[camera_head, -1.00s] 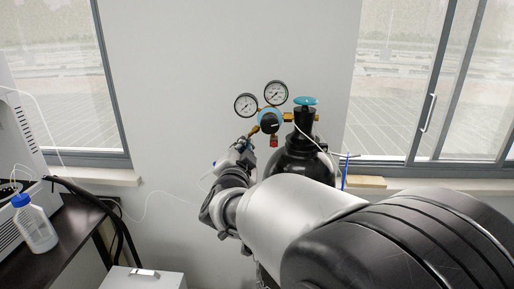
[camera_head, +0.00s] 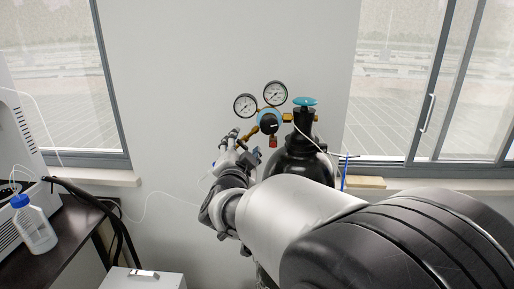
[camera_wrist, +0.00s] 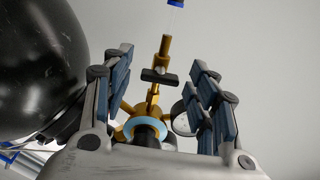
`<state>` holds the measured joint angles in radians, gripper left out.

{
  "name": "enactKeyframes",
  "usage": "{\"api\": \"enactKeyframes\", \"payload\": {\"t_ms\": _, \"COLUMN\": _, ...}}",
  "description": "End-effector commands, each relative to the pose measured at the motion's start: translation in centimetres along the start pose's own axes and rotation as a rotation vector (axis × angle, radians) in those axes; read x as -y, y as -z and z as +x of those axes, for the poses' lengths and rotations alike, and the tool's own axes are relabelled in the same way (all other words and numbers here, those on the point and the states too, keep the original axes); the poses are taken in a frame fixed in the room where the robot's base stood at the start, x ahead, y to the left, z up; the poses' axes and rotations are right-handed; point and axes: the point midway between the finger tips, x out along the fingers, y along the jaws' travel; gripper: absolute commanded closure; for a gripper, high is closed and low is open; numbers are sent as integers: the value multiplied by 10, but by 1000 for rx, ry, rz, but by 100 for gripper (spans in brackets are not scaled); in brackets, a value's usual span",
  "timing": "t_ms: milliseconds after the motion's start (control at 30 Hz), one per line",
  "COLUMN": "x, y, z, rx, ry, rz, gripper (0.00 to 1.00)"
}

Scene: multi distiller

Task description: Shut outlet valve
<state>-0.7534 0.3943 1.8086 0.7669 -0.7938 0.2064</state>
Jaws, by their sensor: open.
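The outlet valve has a small black bar handle (camera_wrist: 160,76) on a brass stem, seen in the wrist view. The handle lies crosswise to the stem, between my spread fingers, with a visible gap on each side. My gripper (camera_wrist: 162,62) is open and empty. In the head view my gripper (camera_head: 240,146) is at the lower left of the regulator (camera_head: 269,122), by its brass outlet (camera_head: 250,134). My fingers partly hide the valve there. The regulator's blue ring (camera_wrist: 144,130) shows lower in the wrist view.
Two gauges (camera_head: 245,105) (camera_head: 275,93) stand above the regulator. The black gas cylinder (camera_head: 298,160) with a teal top knob (camera_head: 305,101) is right of my gripper; it fills the wrist view's left side (camera_wrist: 40,55). A thin white tube (camera_head: 155,197) hangs at left.

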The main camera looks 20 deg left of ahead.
Motion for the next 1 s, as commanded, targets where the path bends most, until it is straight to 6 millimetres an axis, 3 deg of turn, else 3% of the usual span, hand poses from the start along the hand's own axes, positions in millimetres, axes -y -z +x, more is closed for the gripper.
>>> {"api": "enactKeyframes", "payload": {"t_ms": 133, "x": 0, "y": 0, "z": -4, "rx": 1, "ry": 1, "rz": 0, "gripper": 47}}
{"api": "enactKeyframes", "payload": {"t_ms": 267, "x": 2, "y": 0, "z": -20, "rx": 1, "ry": 2, "rz": 0, "gripper": 47}}
{"api": "enactKeyframes", "payload": {"t_ms": 700, "x": 1, "y": -1, "z": -106, "rx": 2, "ry": 3, "rz": 0, "gripper": 47}}
{"api": "enactKeyframes", "payload": {"t_ms": 1000, "x": 0, "y": 0, "z": -121, "rx": 1, "ry": 0, "rz": 0, "gripper": 47}}
